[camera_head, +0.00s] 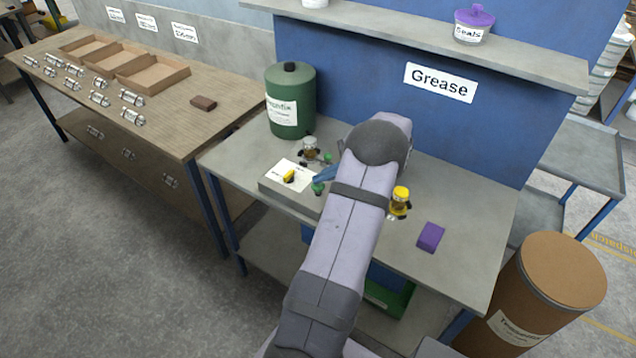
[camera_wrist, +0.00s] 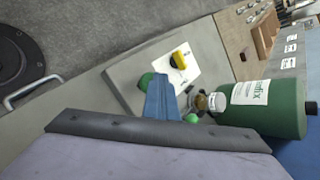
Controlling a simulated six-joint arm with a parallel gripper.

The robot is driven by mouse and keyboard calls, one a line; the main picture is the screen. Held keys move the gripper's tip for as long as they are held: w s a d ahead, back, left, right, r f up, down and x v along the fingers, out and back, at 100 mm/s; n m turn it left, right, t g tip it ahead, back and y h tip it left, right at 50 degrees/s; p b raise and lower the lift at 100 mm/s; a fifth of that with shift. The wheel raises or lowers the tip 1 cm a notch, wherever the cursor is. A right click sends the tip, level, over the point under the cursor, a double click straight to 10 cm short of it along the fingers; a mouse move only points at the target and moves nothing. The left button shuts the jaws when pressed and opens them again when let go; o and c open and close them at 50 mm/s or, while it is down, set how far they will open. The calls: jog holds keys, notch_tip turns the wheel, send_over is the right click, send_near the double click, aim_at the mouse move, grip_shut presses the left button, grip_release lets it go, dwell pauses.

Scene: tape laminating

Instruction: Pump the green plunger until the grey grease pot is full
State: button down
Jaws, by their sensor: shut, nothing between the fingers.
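Two small green round parts stand near my gripper, and I cannot tell which is the plunger's knob. The nearer green knob (camera_head: 318,188) shows at the fingers' left side in the wrist view (camera_wrist: 147,80). The farther green part (camera_head: 328,158) is by the pot, also in the wrist view (camera_wrist: 191,119). A small grey pot with an amber band (camera_head: 310,146) stands behind the fingers; its fill level cannot be made out. It also shows in the wrist view (camera_wrist: 216,101). My gripper (camera_head: 322,175) has blue fingers, shut and empty, between the two green parts; contact is unclear. It fills the wrist view's middle (camera_wrist: 161,98).
A large green canister (camera_head: 290,103) stands behind the pot. A white card with a yellow piece (camera_head: 289,176) lies left of my fingers. A yellow-topped jar (camera_head: 400,203) and a purple block (camera_head: 430,237) are on the right of the bench. A shelf (camera_head: 510,62) overhangs the back.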

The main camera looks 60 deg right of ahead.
aim_at(322, 186)
jog(key=shift+f+b, duration=0.4)
jog(key=shift+f, duration=0.35)
dwell(0.4)
jog(key=shift+r, duration=0.1)
jog(key=shift+r+p, duration=1.2)
jog(key=shift+r, duration=0.5)
jog(key=shift+r, duration=0.1)
jog(key=shift+r+p, duration=1.75)
jog(key=shift+r, duration=0.7)
